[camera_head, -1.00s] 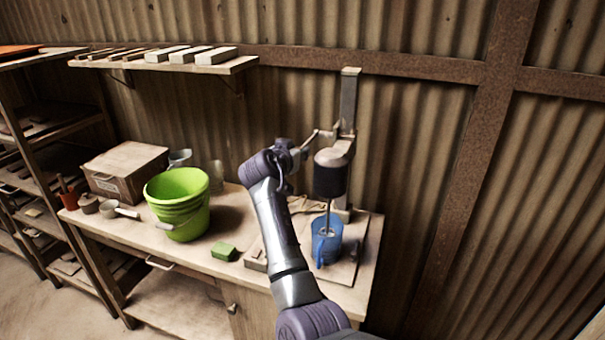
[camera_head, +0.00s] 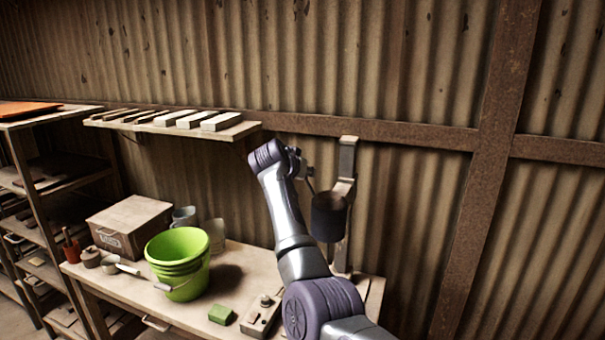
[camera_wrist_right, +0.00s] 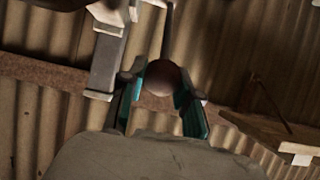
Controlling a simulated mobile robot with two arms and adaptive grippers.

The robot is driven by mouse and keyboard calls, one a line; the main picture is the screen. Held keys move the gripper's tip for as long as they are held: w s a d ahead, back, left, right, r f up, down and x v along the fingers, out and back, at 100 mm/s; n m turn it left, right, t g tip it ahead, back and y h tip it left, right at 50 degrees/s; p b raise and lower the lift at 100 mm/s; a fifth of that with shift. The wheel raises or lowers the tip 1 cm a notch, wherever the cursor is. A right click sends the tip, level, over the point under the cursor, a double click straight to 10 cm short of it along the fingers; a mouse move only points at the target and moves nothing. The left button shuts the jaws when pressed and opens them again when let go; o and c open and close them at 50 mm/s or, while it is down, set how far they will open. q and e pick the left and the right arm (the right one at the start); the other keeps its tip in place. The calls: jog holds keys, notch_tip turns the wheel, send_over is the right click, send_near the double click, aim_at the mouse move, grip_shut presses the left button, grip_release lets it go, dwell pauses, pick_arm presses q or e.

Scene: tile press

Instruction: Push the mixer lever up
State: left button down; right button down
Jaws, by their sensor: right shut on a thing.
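The mixer stands at the back right of the bench. Its dark motor head (camera_head: 329,218) hangs on a grey upright column (camera_head: 347,158) in the head view. In the right wrist view, the lever's round brown knob (camera_wrist_right: 160,77) sits between the teal-lined fingers of my right gripper (camera_head: 304,164), which is shut on it. The lever's rod (camera_wrist_right: 168,28) runs up from the knob there. My gripper is left of the column, higher than the motor head. My right forearm hides the area below the motor head, including the mixing jug. My left gripper is out of view.
A green bucket (camera_head: 178,266), a wooden box (camera_head: 128,226) and a green block (camera_head: 220,314) are on the bench. A wall shelf (camera_head: 240,131) holding several pale tiles is left of my gripper. A corrugated wall (camera_head: 420,80) stands close behind.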

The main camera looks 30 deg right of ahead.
jog(key=shift+w+d+r, duration=0.1)
jog(key=shift+d, duration=0.1)
jog(key=shift+f, duration=0.2)
jog(key=c, duration=1.1)
grip_release()
jog(key=shift+w, duration=0.1)
jog(key=shift+r, duration=0.1)
jog(key=v, duration=1.1)
jog(key=shift+s+a+r, duration=0.15)
jog(key=shift+s+r, duration=0.05)
jog(key=shift+r, duration=0.1)
